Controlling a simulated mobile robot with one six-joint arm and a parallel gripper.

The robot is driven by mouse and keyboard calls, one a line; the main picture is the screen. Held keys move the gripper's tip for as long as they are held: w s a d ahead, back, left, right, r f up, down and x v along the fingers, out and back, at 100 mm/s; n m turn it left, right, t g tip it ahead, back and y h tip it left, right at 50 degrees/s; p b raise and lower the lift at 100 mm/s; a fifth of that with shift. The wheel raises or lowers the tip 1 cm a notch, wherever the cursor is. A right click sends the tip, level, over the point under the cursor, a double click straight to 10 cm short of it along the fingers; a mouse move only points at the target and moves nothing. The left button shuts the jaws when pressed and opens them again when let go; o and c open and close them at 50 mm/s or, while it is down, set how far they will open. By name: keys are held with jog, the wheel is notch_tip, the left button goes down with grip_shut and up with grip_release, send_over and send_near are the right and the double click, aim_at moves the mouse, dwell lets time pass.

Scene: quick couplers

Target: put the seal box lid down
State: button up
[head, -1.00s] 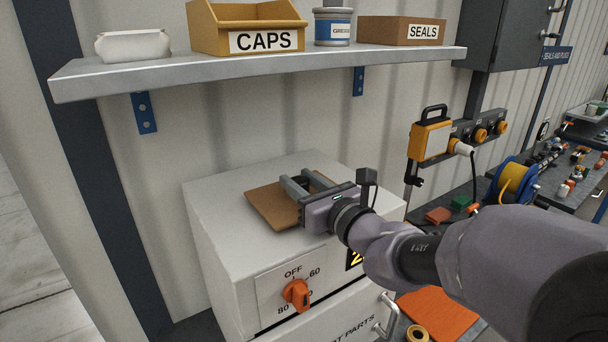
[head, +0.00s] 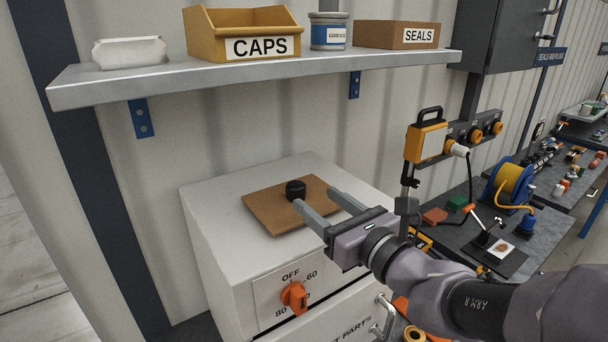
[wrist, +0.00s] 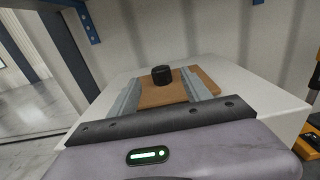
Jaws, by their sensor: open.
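The seal box lid (head: 262,209) is a flat brown square with a black knob (head: 295,189) on top. It lies flat on the top of the white cabinet (head: 210,203). My gripper (head: 325,202) is open and empty, just to the right of the knob and apart from it. In the wrist view the lid (wrist: 204,83) and its knob (wrist: 162,75) are ahead, between the lines of the two spread fingers (wrist: 164,98). The open cardboard box marked SEALS (head: 385,35) stands on the shelf above.
The grey shelf (head: 250,69) overhangs the cabinet's back and also holds a yellow CAPS bin (head: 225,30), a grease tin (head: 327,32) and a white tub (head: 130,52).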

jog(key=s+a+f+n+g, duration=0.1)
jog(key=s+n+g, duration=0.1)
jog(key=s+n, duration=0.1)
jog(key=s+a+f+n+g+y, duration=0.1)
jog(key=s+a+n+g, duration=0.1)
jog(key=s+n, duration=0.1)
jog(key=s+a+f+n+g, duration=0.1)
jog(key=s+n+g, duration=0.1)
jog(key=s, duration=0.3)
jog(key=shift+s+a+n+y, duration=0.3)
jog(key=shift+s+n+y, duration=0.1)
jog(key=shift+n, duration=0.2)
jog(key=s+d+f+n+g+h, duration=0.35)
jog(key=s+f+n, duration=0.35)
jog(key=s+n, duration=0.3)
jog(key=s+d+f+n+h, duration=0.1)
jog(key=s+d+n+h, duration=0.1)
jog(key=d+n+h, duration=0.5)
notch_tip(320, 180, down, 6)
jog(key=d+m+b, duration=0.1)
jog(key=b, duration=0.5)
jog(key=shift+w+d+f+y, duration=0.15)
jog(key=shift+w+y, duration=0.1)
jog(key=shift+y, duration=0.1)
